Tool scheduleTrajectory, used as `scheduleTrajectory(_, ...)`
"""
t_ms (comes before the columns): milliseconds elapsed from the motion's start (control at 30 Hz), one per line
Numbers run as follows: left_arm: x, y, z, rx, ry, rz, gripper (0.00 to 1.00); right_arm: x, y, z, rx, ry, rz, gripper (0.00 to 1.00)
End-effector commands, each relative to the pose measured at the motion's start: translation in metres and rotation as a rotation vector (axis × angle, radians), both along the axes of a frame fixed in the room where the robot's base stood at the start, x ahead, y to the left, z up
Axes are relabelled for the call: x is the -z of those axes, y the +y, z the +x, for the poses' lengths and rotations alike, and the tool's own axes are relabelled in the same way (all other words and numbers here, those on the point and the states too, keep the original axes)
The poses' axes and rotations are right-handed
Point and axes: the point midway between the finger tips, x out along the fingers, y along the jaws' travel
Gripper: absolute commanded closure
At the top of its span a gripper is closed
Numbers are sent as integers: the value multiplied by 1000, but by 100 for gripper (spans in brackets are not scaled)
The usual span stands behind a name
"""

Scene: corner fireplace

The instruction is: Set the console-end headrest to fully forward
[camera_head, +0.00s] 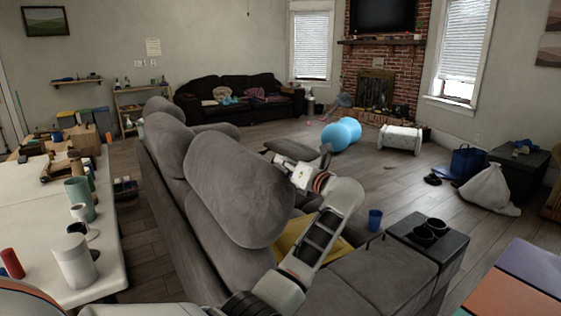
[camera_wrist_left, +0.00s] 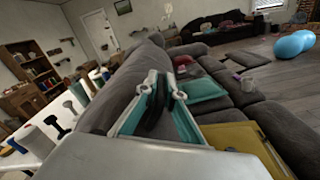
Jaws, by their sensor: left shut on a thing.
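The console-end headrest (camera_head: 235,190) is the large rounded grey pad on the near part of the grey sofa's back. It stands raised above the backrest, and its exact tilt is hard to judge. My left gripper (camera_head: 297,172) is at its right, seat-side edge, shut on it. The contact is partly hidden in the head view. In the left wrist view, my left gripper's fingers (camera_wrist_left: 162,88) are beside the grey headrest (camera_wrist_left: 112,92). The console (camera_head: 446,246) with dark cup holders stands at the sofa's near right end. My right gripper is not in view.
A white table (camera_head: 40,200) with cups and a white canister (camera_head: 74,262) stands left, behind the sofa. A blue cup (camera_head: 375,220) is near the console. Open floor lies beyond.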

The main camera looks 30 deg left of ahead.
Motion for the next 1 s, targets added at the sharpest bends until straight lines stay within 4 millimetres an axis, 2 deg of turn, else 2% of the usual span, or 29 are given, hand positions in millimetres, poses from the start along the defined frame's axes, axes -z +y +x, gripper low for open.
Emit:
scheduleTrajectory(633,6,-4,7,4,51,23,100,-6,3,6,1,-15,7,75)
scheduleTrajectory(700,6,-4,7,4,51,23,79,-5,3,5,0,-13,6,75)
scheduleTrajectory(733,6,-4,7,4,51,23,75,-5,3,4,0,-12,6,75)
scheduleTrajectory(1000,6,-3,6,1,49,22,75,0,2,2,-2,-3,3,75)
